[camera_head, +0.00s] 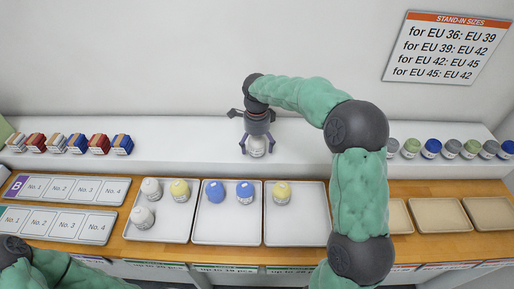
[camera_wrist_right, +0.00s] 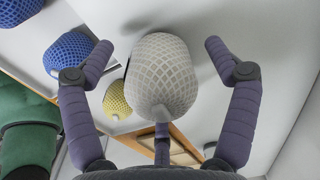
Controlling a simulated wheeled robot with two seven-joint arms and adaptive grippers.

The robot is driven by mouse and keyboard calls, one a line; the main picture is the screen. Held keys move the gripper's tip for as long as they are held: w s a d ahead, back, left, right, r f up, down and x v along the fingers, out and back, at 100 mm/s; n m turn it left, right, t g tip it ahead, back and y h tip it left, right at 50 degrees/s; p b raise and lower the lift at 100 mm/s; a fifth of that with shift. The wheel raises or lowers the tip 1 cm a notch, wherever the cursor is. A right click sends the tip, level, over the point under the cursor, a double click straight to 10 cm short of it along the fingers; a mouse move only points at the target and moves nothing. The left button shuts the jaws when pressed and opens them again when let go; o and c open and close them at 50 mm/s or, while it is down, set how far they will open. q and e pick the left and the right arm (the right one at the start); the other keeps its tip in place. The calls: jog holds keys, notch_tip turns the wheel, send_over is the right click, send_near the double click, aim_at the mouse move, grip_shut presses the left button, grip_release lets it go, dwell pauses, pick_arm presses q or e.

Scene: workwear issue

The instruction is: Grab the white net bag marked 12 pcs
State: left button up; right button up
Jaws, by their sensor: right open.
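A white net bag (camera_head: 257,148) sits on the white raised shelf at the back, under my right gripper (camera_head: 257,151). In the right wrist view the white net bag (camera_wrist_right: 162,75) fills the middle, between the spread fingers of the right gripper (camera_wrist_right: 160,50). The fingers are open and stand apart from the bag on both sides. Its marking is too small to read in the head view and does not show in the wrist view. Two other white bags (camera_head: 143,217) are in the left tray. My left gripper is out of view.
The left tray (camera_head: 170,236) also holds a yellow bag (camera_head: 180,190). The middle tray (camera_head: 226,237) holds two blue bags (camera_head: 245,192), the right one (camera_head: 297,238) a yellow bag (camera_head: 282,192). Small boxes (camera_head: 78,143) line the shelf's left; several coloured bags (camera_head: 431,148) stand right.

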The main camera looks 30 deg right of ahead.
jog(key=shift+f, duration=0.9)
jog(key=shift+r, duration=0.1)
jog(key=c, duration=1.3)
jog(key=shift+o, duration=0.2)
